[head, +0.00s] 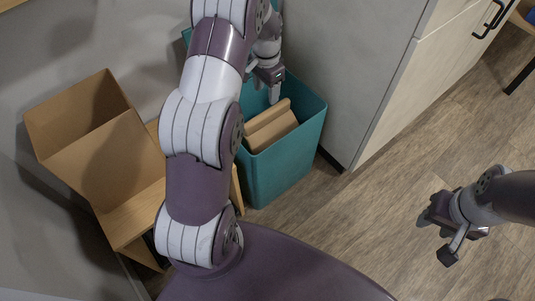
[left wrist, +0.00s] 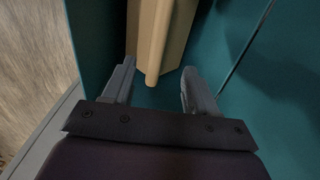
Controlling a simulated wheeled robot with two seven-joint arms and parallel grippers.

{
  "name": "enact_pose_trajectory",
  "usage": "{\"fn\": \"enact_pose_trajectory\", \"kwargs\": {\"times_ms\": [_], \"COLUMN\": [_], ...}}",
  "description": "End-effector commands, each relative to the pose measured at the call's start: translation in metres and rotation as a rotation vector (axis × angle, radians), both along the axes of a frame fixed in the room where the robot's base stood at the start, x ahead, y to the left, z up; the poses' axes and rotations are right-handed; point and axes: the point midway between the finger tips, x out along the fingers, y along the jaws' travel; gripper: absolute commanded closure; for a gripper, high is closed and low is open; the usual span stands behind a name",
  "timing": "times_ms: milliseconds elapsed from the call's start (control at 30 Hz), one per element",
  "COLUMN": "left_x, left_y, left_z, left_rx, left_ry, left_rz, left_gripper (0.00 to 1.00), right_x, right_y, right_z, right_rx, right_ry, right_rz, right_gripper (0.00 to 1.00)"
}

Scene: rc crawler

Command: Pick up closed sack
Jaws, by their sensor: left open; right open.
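A tan, paper-like sack (head: 270,127) with a folded edge sits inside a teal bin (head: 290,163). I take it to be the closed sack; part of it is hidden by the bin wall. My left gripper (head: 273,92) is over the bin, pointing down into it, just behind the sack in the head view. In the left wrist view the left gripper (left wrist: 156,92) is open, and the sack's edge (left wrist: 160,45) shows ahead, roughly between the fingers. I cannot tell whether they touch it. My right gripper (head: 437,232) is open and empty over the floor at the right.
An open cardboard box (head: 100,150) stands on a wooden piece of furniture (head: 136,216) left of the bin. A grey cabinet (head: 350,75) stands close at the bin's right. The wood floor (head: 400,160) at the right is clear. The bin's teal walls (left wrist: 265,95) surround the left gripper.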

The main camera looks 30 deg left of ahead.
Motion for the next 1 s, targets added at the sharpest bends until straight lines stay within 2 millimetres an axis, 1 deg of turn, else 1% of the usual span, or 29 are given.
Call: {"fn": "enact_pose_trajectory", "kwargs": {"times_ms": [33,133,200,333,467,500,600,767,800,867,900,967,1000], "left_x": [0.0,-0.001,0.0,0.0,-0.001,-0.001,-0.001,-0.001,-0.001,-0.001,-0.001,-0.001,-0.001], "left_y": [0.0,-0.001,-0.001,-0.001,-0.004,-0.004,-0.004,-0.003,-0.004,-0.004,-0.004,-0.004,-0.004], "left_z": [-0.017,-0.042,-0.054,-0.069,-0.097,-0.103,-0.11,-0.107,-0.107,-0.107,-0.107,-0.107,-0.107], "left_rx": [-0.001,0.0,0.0,0.0,0.0,0.0,0.0,0.0,0.0,0.0,0.0,0.0,0.0], "left_ry": [0.001,0.002,0.001,0.0,0.0,0.0,0.0,-0.001,-0.001,-0.001,-0.001,-0.001,-0.001], "left_rz": [0.0,0.001,0.001,0.001,0.001,0.002,0.002,0.002,0.002,0.002,0.002,0.002,0.002], "left_gripper": [0.43,0.43,0.43,0.43,0.43,0.43,0.43,0.43,0.49,0.69,0.82,1.0,1.0], "right_x": [0.0,0.0,0.0,0.0,0.0,0.0,0.0,0.0,0.0,0.0,0.0,0.0,0.0], "right_y": [0.0,0.0,0.0,0.0,0.0,0.0,0.0,0.0,0.0,0.0,0.0,0.0,0.0], "right_z": [-0.012,-0.026,-0.033,-0.044,-0.07,-0.073,-0.077,-0.073,-0.073,-0.073,-0.073,-0.073,-0.073], "right_rx": [0.0,0.0,0.0,0.0,0.0,0.0,0.0,0.0,0.0,0.0,0.0,0.0,0.0], "right_ry": [0.0,0.0,0.001,0.001,0.001,0.001,0.001,0.001,0.001,0.001,0.001,0.001,0.001], "right_rz": [0.0,0.0,0.0,0.0,0.0,0.0,0.0,0.0,0.0,0.0,0.0,0.0,0.0], "right_gripper": [0.57,0.57,0.57,0.57,0.57,0.57,0.57,0.57,0.57,0.57,0.57,0.57,0.57]}}
